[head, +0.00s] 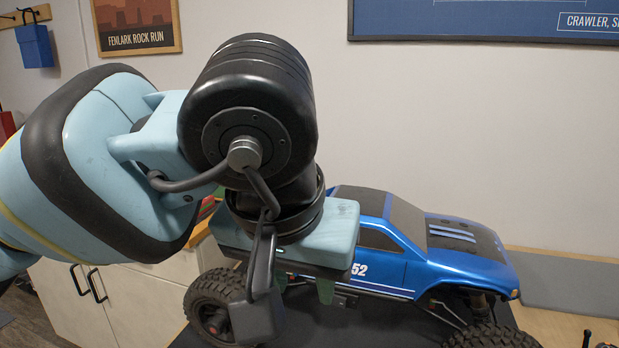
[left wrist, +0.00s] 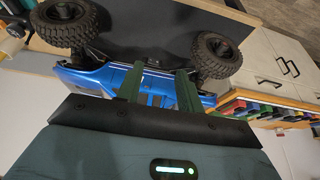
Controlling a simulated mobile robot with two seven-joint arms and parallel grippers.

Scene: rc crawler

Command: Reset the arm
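The blue RC crawler (head: 455,270) with black hood panels, number 52 and big black tyres stands on a dark surface. My left arm comes in from the left and covers its rear part. My left gripper (head: 303,287) points down beside the truck's near side, its green fingers partly hidden by my wrist. In the left wrist view the two green fingers of my left gripper (left wrist: 158,70) stand apart, with the blue truck body (left wrist: 88,78) behind them. Nothing is visibly held between them; contact with the body cannot be told. My right gripper is in neither view.
The dark work surface (head: 375,325) lies under the truck. A white cabinet (head: 65,305) with black handles stands at the left. The left wrist view shows a shelf of several coloured items (left wrist: 265,108). A framed blue poster (head: 480,18) hangs on the wall.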

